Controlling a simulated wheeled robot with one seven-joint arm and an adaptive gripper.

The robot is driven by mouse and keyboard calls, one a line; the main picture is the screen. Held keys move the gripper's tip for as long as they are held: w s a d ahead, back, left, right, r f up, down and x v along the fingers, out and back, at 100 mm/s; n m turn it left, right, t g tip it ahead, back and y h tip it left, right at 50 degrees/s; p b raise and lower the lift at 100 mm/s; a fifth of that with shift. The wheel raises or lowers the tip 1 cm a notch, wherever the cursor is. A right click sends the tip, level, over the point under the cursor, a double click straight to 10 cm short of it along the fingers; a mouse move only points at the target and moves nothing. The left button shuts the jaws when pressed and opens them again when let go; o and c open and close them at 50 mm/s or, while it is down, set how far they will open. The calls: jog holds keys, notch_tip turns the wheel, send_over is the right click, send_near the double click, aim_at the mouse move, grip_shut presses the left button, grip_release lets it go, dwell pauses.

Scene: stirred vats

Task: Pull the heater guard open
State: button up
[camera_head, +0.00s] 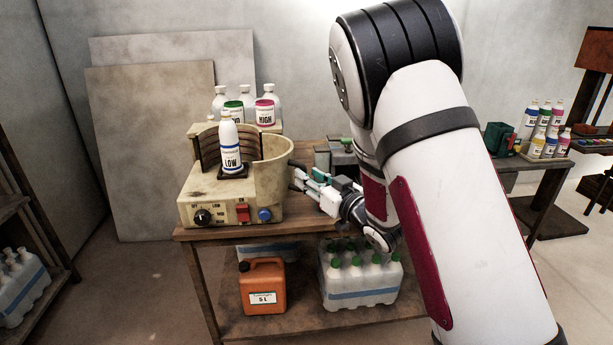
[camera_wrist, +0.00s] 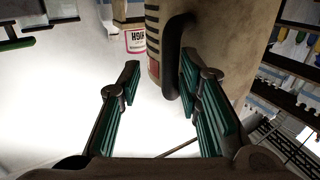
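The heater guard (camera_head: 274,165) is a curved beige wall on the right of the beige heater unit (camera_head: 190,213), which stands on a wooden table. In the wrist view the guard (camera_wrist: 222,35) carries a dark curved handle (camera_wrist: 171,60). My gripper (camera_head: 303,182) is just right of the guard. In the wrist view my gripper (camera_wrist: 159,66) is open, its green-padded fingers apart. The handle appears between them, closer to the right finger; I cannot tell whether it touches. A white LOW bottle (camera_head: 231,150) stands on the unit. The handle is not discernible in the head view.
Several bottles, including the HIGH bottle (camera_head: 265,112), stand behind the heater. An orange can (camera_head: 263,287) and a bottle crate (camera_head: 360,280) are on the lower shelf. A grey device (camera_head: 340,155) sits behind my gripper. My arm hides the table's right part.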

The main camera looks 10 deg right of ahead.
jog(key=v, duration=1)
jog(key=s+d+r+m+g+h+p, duration=0.4)
jog(key=s+d+r+h, duration=0.3)
jog(key=s+r+h, duration=0.25)
jog(key=s+a+r+g, duration=0.1)
jog(key=s+g, duration=0.1)
jog(key=s, duration=0.7)
jog(key=s+a+r+g+y+p, duration=0.1)
jog(key=s+r+g, duration=0.1)
jog(key=s, duration=0.7)
jog(key=s+a+r+m+g+p, duration=0.1)
jog(key=s+a+g, duration=0.1)
jog(key=s, duration=0.6)
jog(key=shift+s+r+g, duration=0.25)
jog(key=shift+s+g, duration=0.15)
jog(key=shift+g, duration=0.5)
